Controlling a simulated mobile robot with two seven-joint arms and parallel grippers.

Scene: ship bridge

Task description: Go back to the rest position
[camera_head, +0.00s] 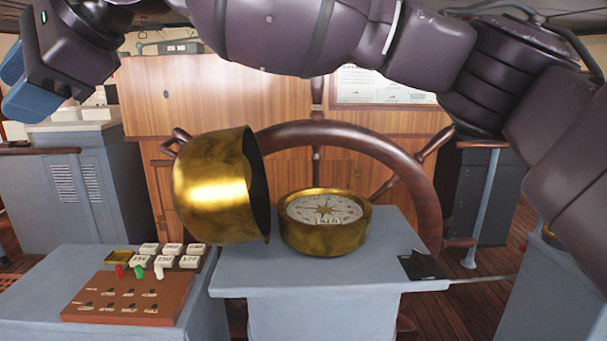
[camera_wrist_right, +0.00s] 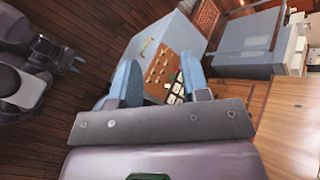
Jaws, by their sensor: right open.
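My right arm reaches across the top of the head view from the right. Its gripper (camera_head: 22,80) is at the upper left, with blue fingers, high above the button console. In the right wrist view the right gripper (camera_wrist_right: 160,82) has its two blue fingers spread apart with nothing held between them. A brass compass (camera_head: 325,220) with a white dial sits on a grey pedestal. A brass cover (camera_head: 213,185) stands tilted on its side just left of the compass, its dark opening facing right. My left gripper does not show in the head view.
A wooden steering wheel (camera_head: 425,190) stands behind the pedestal (camera_head: 310,277). A console with a brown button panel (camera_head: 130,297) is at the lower left; this panel (camera_wrist_right: 165,75) also shows beyond the right fingers. A grey cabinet (camera_head: 70,185) stands behind it. Wooden floor lies to the right.

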